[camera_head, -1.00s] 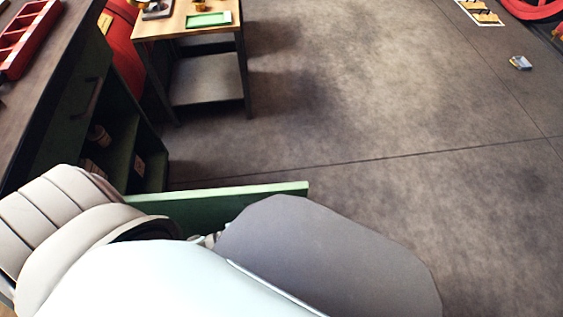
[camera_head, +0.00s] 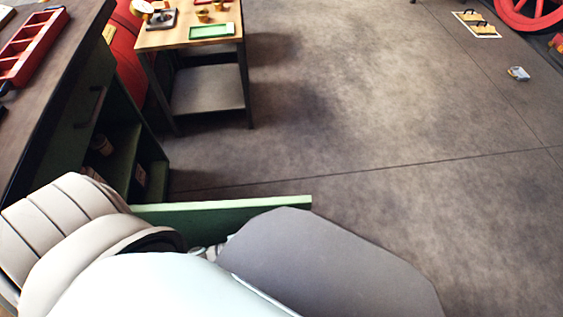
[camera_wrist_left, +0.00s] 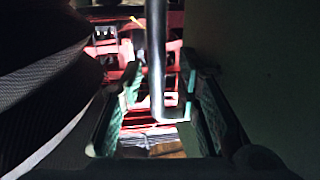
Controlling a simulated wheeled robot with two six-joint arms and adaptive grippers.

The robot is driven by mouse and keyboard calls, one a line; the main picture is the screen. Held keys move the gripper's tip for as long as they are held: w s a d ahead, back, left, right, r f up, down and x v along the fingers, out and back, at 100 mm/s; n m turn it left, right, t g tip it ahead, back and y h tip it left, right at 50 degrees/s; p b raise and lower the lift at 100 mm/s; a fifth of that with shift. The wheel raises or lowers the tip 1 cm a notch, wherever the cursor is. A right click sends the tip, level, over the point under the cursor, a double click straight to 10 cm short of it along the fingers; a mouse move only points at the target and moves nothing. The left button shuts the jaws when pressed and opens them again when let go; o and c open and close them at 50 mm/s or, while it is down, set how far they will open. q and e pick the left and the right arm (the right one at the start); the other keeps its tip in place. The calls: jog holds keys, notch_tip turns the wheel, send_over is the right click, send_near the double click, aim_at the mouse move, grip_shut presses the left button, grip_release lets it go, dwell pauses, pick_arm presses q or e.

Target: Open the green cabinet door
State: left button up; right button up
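The green cabinet (camera_head: 120,165) stands at the left, its shelf space uncovered. Its green door (camera_head: 225,212) stands swung out from the cabinet, seen from above as a long panel running to the right. My left arm covers the door's lower part and hides my left gripper in the head view. In the left wrist view, my left gripper (camera_wrist_left: 165,105) has its two green-padded fingers apart on either side of a grey metal bar handle (camera_wrist_left: 157,60). A gap shows between the bar and the right finger. My right gripper is not in view.
A red sectioned tray (camera_head: 30,48) lies on the worktop.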

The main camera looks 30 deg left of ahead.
pick_arm(q)
jog(key=v, duration=0.8)
